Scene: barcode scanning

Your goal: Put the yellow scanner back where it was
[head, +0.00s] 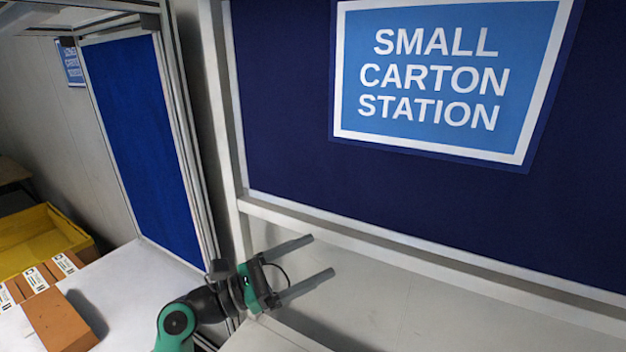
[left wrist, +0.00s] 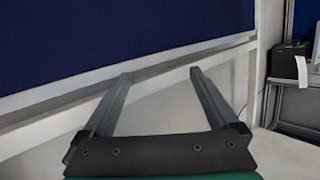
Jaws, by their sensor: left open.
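My left gripper (head: 322,255) is open and empty in the head view, above the pale table top (head: 400,315) near the blue back panel. In the left wrist view its two fingers (left wrist: 160,75) are spread apart with nothing between them. The yellow scanner is not seen in either view. My right gripper is not in view.
Several brown cartons with white labels (head: 38,279) sit at the lower left, beside a yellow bin (head: 40,235). A "Small Carton Station" sign (head: 435,75) hangs on the back panel. A black device (left wrist: 290,62) stands on a shelf at the right.

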